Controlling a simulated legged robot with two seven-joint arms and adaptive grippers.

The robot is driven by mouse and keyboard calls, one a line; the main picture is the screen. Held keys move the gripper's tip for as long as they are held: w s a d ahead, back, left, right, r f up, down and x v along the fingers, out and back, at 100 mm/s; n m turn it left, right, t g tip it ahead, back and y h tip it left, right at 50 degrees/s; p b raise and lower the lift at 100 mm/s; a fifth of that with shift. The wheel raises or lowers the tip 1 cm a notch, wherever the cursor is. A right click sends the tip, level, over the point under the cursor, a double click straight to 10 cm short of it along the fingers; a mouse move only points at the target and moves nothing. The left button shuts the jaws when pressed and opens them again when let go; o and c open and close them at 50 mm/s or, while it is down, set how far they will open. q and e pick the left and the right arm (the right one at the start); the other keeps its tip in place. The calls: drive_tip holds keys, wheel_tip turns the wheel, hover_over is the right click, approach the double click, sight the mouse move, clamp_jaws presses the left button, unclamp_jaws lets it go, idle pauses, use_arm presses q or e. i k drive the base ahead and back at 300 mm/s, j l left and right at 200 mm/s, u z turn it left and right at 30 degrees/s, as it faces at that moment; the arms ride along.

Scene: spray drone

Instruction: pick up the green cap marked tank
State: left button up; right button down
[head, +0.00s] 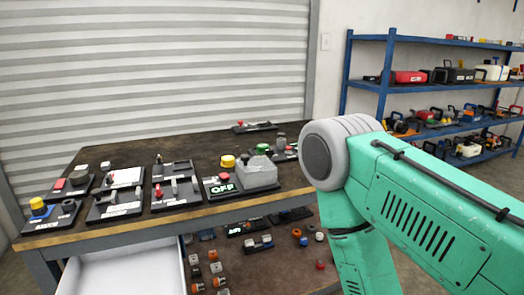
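A small green cap-like piece (263,148) sits on a dark panel toward the right part of the workbench, behind a grey box-shaped block. It is too small to read any tank marking on it. No gripper touches it. My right arm crosses the right side of the head view, with its teal links and grey joint in front of the bench's right end. My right gripper is outside the picture. My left arm and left gripper are not in view.
The dark workbench (130,226) holds several black panels with switches, including one reading OFF (222,188) and a yellow knob (228,161). A white open drawer (130,270) juts out below. Loose parts lie below the bench. Blue shelves (388,70) stand at the right.

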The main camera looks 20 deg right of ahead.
sight(261, 148)
drive_tip(key=i+l, duration=0.1)
drive_tip(key=l, duration=0.35)
drive_tip(key=i+l, duration=0.15)
drive_tip(key=l, duration=0.25)
drive_tip(key=i+l, duration=0.1)
drive_tip(key=l, duration=0.35)
drive_tip(key=i+l+z, duration=0.1)
drive_tip(key=l, duration=0.3)
drive_tip(key=i+l, duration=0.15)
drive_tip(key=l, duration=0.3)
